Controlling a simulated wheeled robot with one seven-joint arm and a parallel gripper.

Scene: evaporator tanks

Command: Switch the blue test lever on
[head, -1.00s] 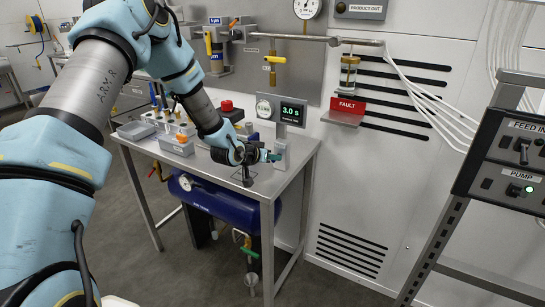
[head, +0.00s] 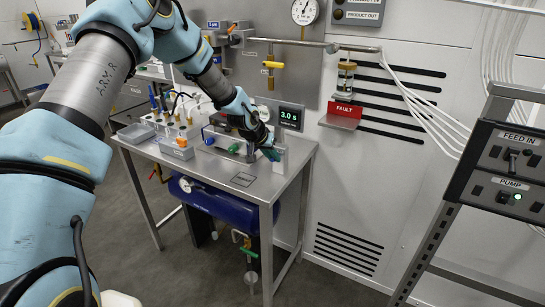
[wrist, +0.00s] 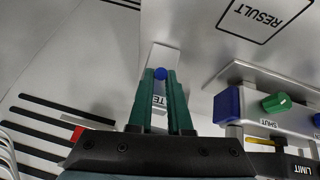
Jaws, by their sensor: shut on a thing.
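The blue test lever shows as a round blue knob (wrist: 160,73) in the wrist view, in front of a small upright plate with a partly hidden label starting "TE" (wrist: 159,100). My gripper (wrist: 161,80) has its two green fingers closed on either side of the knob. In the head view my gripper (head: 270,152) is at the right rear of the steel table (head: 222,176), against a small pale plate. The lever itself is hidden there behind the gripper.
A fixture with a green knob (wrist: 277,102) and a blue end block (wrist: 226,105) stands close beside my gripper. A display (head: 289,115) reading 3.0 is just behind. A red FAULT sign (head: 345,108) is on the wall.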

